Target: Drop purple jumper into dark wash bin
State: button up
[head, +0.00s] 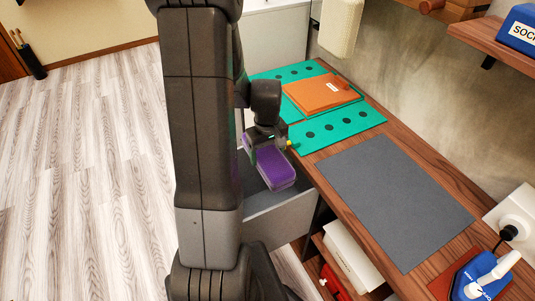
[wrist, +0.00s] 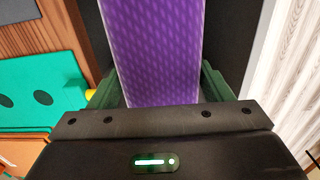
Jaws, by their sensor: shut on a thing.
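The purple jumper (head: 272,168) is a folded, patterned block. My gripper (head: 262,148) is shut on it, with the jumper hanging out past the fingers, left of the table edge. In the wrist view the jumper (wrist: 155,45) lies between the green fingers of my gripper (wrist: 158,90). Below the jumper in the head view is a grey box-like bin (head: 283,222), partly hidden by my arm and the jumper. Dark surfaces show on both sides of the jumper in the wrist view. I cannot read any label on the bin, so I cannot tell if it is the dark wash bin.
The wooden table (head: 440,160) on the right bears a green mat (head: 345,127) with an orange folded item (head: 318,93), a grey mat (head: 395,200) and a blue iron (head: 485,280). A shelf with a blue box (head: 520,28) overhangs. Open floor (head: 90,170) lies left.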

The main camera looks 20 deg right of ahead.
aim_at(267, 151)
jog(key=shift+f+b, duration=1.95)
jog(key=shift+f, duration=0.9)
jog(key=o, duration=1.3)
jog(key=shift+c, duration=0.2)
notch_tip(267, 151, up, 14)
jog(key=shift+f+p, duration=0.1)
jog(key=shift+p, duration=0.25)
